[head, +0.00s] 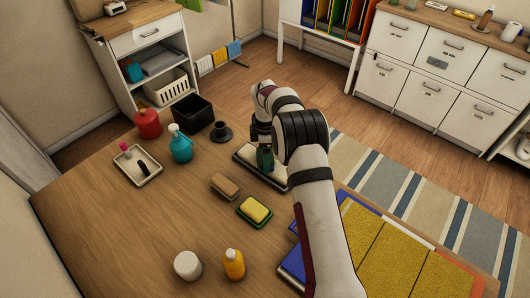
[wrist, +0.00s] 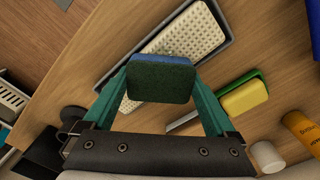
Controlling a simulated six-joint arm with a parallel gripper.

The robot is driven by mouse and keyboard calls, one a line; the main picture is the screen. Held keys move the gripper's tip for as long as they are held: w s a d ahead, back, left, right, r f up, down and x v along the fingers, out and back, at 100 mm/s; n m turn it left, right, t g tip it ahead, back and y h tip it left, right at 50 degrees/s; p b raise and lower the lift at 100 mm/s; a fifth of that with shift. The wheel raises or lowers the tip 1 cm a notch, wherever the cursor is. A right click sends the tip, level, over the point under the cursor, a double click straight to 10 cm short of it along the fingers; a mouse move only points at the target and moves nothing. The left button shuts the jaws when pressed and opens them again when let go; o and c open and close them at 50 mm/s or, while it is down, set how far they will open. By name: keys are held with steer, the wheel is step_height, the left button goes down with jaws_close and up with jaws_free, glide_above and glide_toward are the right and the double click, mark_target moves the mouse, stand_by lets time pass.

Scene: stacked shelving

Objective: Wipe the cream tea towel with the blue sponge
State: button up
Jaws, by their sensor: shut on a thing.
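My gripper (wrist: 160,84) is shut on the blue sponge (wrist: 160,80), which has a dark green scouring face towards the wrist camera and a blue edge. In the head view my gripper (head: 264,160) points down over a dark-rimmed tray (head: 272,183). A cream, dotted cloth, apparently the cream tea towel (wrist: 200,30), lies flat in that tray (wrist: 106,84) in the wrist view. The sponge overlaps the towel's near end in the wrist view; I cannot tell whether they touch. In the head view the arm hides the sponge and part of the towel (head: 249,154).
A brown brush (head: 225,186) and a yellow sponge in a green dish (head: 240,212) sit close by. A dark cup (head: 221,132), black bin (head: 192,118) and teal spray bottle (head: 180,144) stand left of the tray. Coloured folders (head: 292,268) lie at right.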

steer(key=shift+s+f, duration=0.1)
steer(key=shift+s, duration=0.3)
steer(key=shift+w, duration=1.5)
steer(key=shift+r, duration=1.6)
